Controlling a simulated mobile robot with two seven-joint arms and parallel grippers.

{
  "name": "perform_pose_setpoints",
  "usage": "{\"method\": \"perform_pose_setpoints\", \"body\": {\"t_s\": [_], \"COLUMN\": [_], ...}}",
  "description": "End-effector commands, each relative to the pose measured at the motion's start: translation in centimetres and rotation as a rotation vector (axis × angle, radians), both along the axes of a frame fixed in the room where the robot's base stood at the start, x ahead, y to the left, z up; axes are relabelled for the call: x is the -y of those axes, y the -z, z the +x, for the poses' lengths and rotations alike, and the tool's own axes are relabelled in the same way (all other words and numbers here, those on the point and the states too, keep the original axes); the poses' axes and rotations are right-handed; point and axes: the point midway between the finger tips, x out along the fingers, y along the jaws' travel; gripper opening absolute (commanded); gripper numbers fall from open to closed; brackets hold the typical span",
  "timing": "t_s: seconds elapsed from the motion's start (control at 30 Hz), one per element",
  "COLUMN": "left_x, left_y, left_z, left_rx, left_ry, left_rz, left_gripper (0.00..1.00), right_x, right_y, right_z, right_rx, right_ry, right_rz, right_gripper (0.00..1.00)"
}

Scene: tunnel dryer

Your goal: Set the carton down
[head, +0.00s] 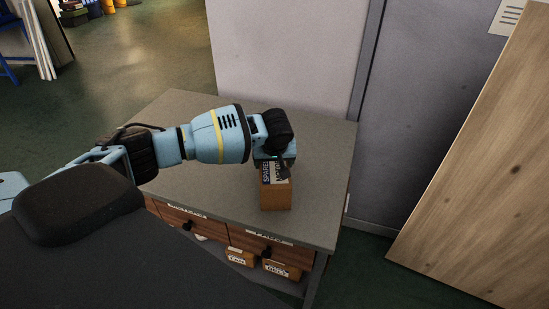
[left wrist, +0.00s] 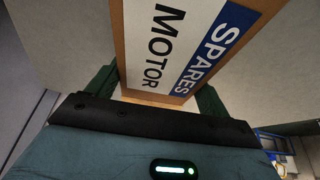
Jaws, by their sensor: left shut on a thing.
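The carton (head: 276,195) is a small brown box on or just above the grey top of the cabinet (head: 200,130); I cannot tell whether it touches. Its label reads "SPARES MOTOR", and the carton (left wrist: 185,45) fills the upper middle of the left wrist view. My left gripper (head: 277,165) comes down on the carton from above and is shut on it, one finger on each side in the left wrist view (left wrist: 155,90). My right gripper is not in view.
The cabinet has wooden drawers (head: 190,222) with dark knobs, and smaller labelled boxes (head: 282,270) sit on a shelf below. A wooden board (head: 480,170) leans at the right by a grey door (head: 415,110). The cabinet top is clear around the carton.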

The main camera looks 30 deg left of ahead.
Motion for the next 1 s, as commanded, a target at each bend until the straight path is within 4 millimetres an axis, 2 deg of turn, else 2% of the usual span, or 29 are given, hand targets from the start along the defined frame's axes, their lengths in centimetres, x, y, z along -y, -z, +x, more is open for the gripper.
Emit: {"method": "perform_pose_setpoints", "body": {"t_s": [0.03,0.3,0.33,0.47,0.77,0.87,1.0], "left_x": [0.0,0.0,0.0,0.0,0.0,0.2,0.7], "left_y": [-0.6,-0.3,0.0,0.0,-0.2,-1.2,-3.6], "left_z": [0.3,0.2,0.0,0.0,0.0,-0.2,-0.9], "left_rx": [0.012,0.010,0.002,0.002,0.002,0.004,0.009], "left_ry": [0.000,0.000,-0.001,-0.001,-0.001,0.001,0.001], "left_rz": [-0.001,-0.001,0.000,0.000,0.000,0.000,-0.001], "left_gripper": [0.10,0.10,0.82,0.99,1.00,1.00,1.00], "right_x": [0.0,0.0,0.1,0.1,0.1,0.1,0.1], "right_y": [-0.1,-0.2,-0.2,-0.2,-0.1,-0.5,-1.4], "right_z": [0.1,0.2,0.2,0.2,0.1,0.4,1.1], "right_rx": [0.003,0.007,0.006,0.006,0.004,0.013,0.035], "right_ry": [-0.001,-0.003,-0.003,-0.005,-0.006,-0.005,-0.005], "right_rz": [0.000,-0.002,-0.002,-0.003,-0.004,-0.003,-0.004], "right_gripper": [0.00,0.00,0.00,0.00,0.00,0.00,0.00]}}
